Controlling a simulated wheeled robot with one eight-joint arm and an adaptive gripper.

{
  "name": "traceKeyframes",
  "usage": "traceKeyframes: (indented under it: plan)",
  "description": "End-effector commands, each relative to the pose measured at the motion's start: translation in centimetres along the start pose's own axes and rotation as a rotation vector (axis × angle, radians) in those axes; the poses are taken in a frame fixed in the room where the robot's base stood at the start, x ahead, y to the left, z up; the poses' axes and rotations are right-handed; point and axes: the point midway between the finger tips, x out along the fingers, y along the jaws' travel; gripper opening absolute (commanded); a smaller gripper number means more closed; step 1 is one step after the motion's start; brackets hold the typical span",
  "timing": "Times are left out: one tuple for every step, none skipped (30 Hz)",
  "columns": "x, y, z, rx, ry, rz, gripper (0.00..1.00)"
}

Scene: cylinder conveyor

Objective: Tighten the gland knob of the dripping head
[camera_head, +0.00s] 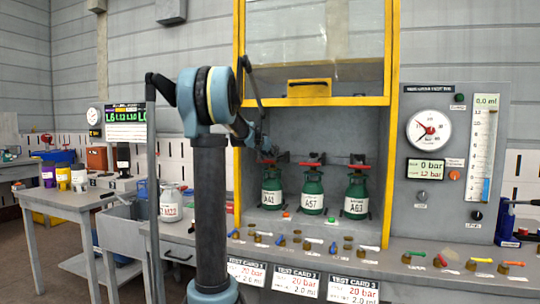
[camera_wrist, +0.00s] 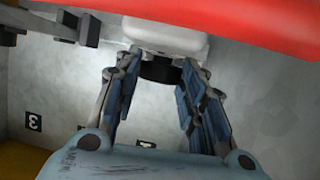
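Three green cylinders with red-topped heads stand in the yellow-framed bay in the head view: A61 (camera_head: 272,197), A57 (camera_head: 312,195) and A63 (camera_head: 356,198). My gripper (camera_wrist: 160,72) is at the head of the left cylinder, A61, and is mostly hidden behind my arm in the head view. In the wrist view its two blue-padded fingers are spread either side of a dark round knob (camera_wrist: 160,73) under a pale head body (camera_wrist: 165,40). I cannot tell whether the pads touch it. A blurred red part (camera_wrist: 235,15) crosses the top. No drip is discernible.
A raised glass guard with a yellow lower frame (camera_head: 310,100) hangs above the cylinders. Small coloured fittings (camera_head: 333,248) line the bench front. A gauge panel (camera_head: 445,135) stands right, reading 0 bar. A side table (camera_head: 65,200) with cups is at left.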

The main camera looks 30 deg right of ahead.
Motion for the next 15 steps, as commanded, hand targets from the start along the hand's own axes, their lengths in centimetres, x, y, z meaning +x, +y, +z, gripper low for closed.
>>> traceKeyframes:
  plan:
    - [-0.04,-0.44,-0.14,-0.001,0.003,-0.008,0.48]
    - [-0.04,-0.42,-0.14,-0.001,0.003,-0.008,0.55]
    - [-0.03,-0.38,-0.13,-0.001,0.003,-0.007,0.57]
    - [-0.03,-0.34,-0.12,-0.001,0.003,-0.007,0.57]
    - [-0.02,-0.29,-0.12,-0.001,0.003,-0.006,0.57]
    - [-0.02,-0.25,-0.11,-0.001,0.002,-0.005,0.57]
    - [-0.02,-0.22,-0.10,-0.001,0.002,-0.005,0.57]
    - [-0.01,-0.19,-0.10,-0.001,0.002,-0.004,0.57]
    - [-0.01,-0.16,-0.09,-0.001,0.002,-0.004,0.57]
    - [0.00,-0.14,-0.09,-0.001,0.002,-0.003,0.57]
    - [-0.01,-0.12,-0.09,-0.001,0.001,-0.003,0.57]
    - [-0.05,-0.11,-0.08,-0.001,0.001,-0.003,0.57]
    - [-0.11,-0.10,-0.08,-0.001,0.001,-0.003,0.57]
    - [-0.21,-0.09,-0.08,-0.001,0.001,-0.002,0.57]
    - [-0.41,-0.08,-0.08,-0.001,0.001,-0.002,0.57]
